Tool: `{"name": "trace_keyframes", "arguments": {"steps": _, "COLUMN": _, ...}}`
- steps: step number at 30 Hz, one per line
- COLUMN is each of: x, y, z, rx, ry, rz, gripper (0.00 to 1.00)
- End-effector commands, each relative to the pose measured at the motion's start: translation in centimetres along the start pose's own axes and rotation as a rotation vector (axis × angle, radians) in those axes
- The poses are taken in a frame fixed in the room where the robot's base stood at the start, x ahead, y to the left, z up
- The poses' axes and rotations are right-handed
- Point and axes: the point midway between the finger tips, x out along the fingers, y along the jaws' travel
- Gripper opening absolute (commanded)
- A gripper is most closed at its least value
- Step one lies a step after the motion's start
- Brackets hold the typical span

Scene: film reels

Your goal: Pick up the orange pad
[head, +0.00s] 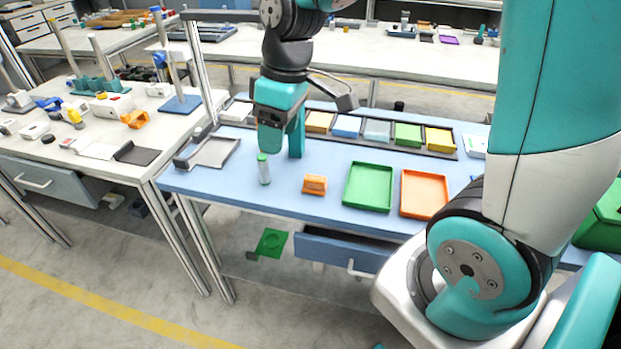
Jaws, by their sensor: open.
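A small orange piece (314,185), which I take for the orange pad, lies on the blue-topped table (235,190) near its front edge, left of a green tray (369,187). It has a raised upper part and looks like a small block. My gripper (283,152) points down over the table, behind and to the left of the orange piece and apart from it. Its jaws are open, with nothing seen between them.
A small clear bottle with a green cap (264,168) stands just in front of my gripper. An orange tray (424,194) lies right of the green tray. A row of coloured blocks (407,135) lines the back. A grey tray (214,152) is at left.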

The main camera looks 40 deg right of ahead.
Motion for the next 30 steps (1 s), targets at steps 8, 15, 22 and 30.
{"name": "trace_keyframes", "arguments": {"steps": 8, "x": 3.6, "y": 13.5, "z": 2.0, "rx": -0.017, "ry": -0.127, "rz": 0.087, "gripper": 0.6}}
{"name": "trace_keyframes", "arguments": {"steps": 15, "x": 7.2, "y": 15.1, "z": 3.0, "rx": -0.03, "ry": -0.149, "rz": 0.091, "gripper": 0.6}}
{"name": "trace_keyframes", "arguments": {"steps": 22, "x": 12.4, "y": 15.4, "z": 3.6, "rx": -0.032, "ry": -0.149, "rz": 0.09, "gripper": 0.6}}
{"name": "trace_keyframes", "arguments": {"steps": 30, "x": 15.9, "y": 15.8, "z": 4.0, "rx": -0.033, "ry": -0.144, "rz": 0.094, "gripper": 0.6}}
